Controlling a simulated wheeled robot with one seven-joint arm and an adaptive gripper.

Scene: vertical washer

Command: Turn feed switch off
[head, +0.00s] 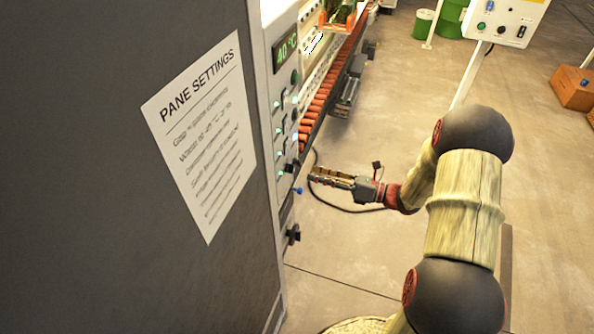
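The washer's control panel (271,60) is a pale, narrow face seen at a steep angle, left of centre in the head view. It carries a column of small switches and knobs with green lights beside some of them. Their labels are too small to read, so I cannot tell which one is the feed switch. A black knob (289,168) and a blue-tipped control (298,190) stick out low on the panel. My gripper (313,174) points left at the lower panel, close to these controls. I cannot tell whether it touches any. Its finger opening is not clear.
A dark cabinet side with a "PANE SETTINGS" sheet (205,130) fills the left. A green display (286,53) reads 40 °C. An orange roller conveyor (325,95) runs behind the panel. A separate control box (503,20) stands at upper right. Open floor lies to the right.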

